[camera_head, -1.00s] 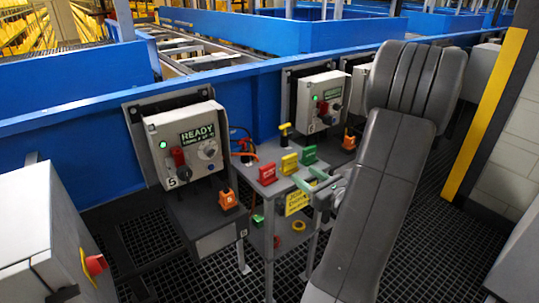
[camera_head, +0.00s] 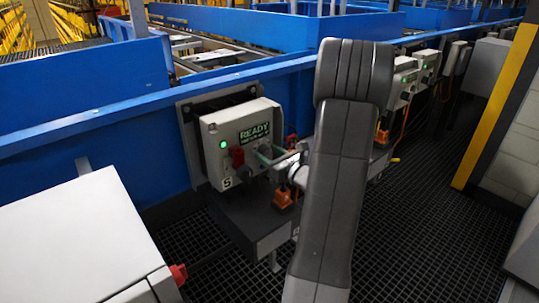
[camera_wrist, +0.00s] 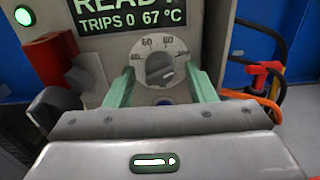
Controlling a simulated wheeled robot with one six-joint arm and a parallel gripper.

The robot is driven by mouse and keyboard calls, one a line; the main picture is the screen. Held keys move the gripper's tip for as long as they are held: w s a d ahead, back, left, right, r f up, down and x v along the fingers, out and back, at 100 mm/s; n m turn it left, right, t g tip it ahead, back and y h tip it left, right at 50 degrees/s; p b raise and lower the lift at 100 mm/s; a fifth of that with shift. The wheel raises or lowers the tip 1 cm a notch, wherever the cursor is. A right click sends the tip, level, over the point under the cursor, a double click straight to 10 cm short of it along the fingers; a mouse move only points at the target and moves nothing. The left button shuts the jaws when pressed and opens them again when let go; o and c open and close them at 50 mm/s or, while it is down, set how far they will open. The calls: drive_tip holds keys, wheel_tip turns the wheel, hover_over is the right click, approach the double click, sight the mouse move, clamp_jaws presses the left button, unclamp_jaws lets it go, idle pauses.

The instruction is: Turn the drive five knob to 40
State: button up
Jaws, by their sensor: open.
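The drive five box (camera_head: 213,140) is a light grey unit marked 5, with a green lamp and a dark READY display. Its display also shows in the wrist view (camera_wrist: 125,15), reading trips 0 and 67 °C. The round grey knob (camera_wrist: 157,70) faces the wrist camera, inside a dial with small numbers such as 60 and 80. My gripper (camera_wrist: 163,88) is open, its green fingers on either side of the knob's lower part. I cannot tell whether they touch it. In the head view my gripper (camera_head: 271,157) is at the box front and partly hides the knob.
A red switch (camera_wrist: 53,62) sits left of the knob. An orange padlock-like piece (camera_head: 284,196) hangs below the box. Orange and black cables (camera_wrist: 262,100) run at the right. A white cabinet (camera_head: 75,235) stands at the front left.

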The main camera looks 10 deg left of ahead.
drive_tip(key=c, duration=0.9)
drive_tip(key=shift+c, duration=0.2)
drive_tip(key=shift+f+b, duration=0.1)
drive_tip(key=shift+b, duration=0.35)
drive_tip(key=shift+f+n+b, duration=0.15)
drive_tip(key=shift+n+b, duration=0.65)
drive_tip(key=shift+b, duration=0.05)
drive_tip(key=n+b, duration=0.3)
drive_tip(key=b, duration=0.1)
drive_tip(key=shift+b, duration=0.3)
drive_tip(key=n+b, duration=0.3)
drive_tip(key=b, duration=0.1)
drive_tip(key=shift+n+b, duration=0.9)
drive_tip(key=shift+b, duration=0.1)
drive_tip(key=shift+r, duration=0.25)
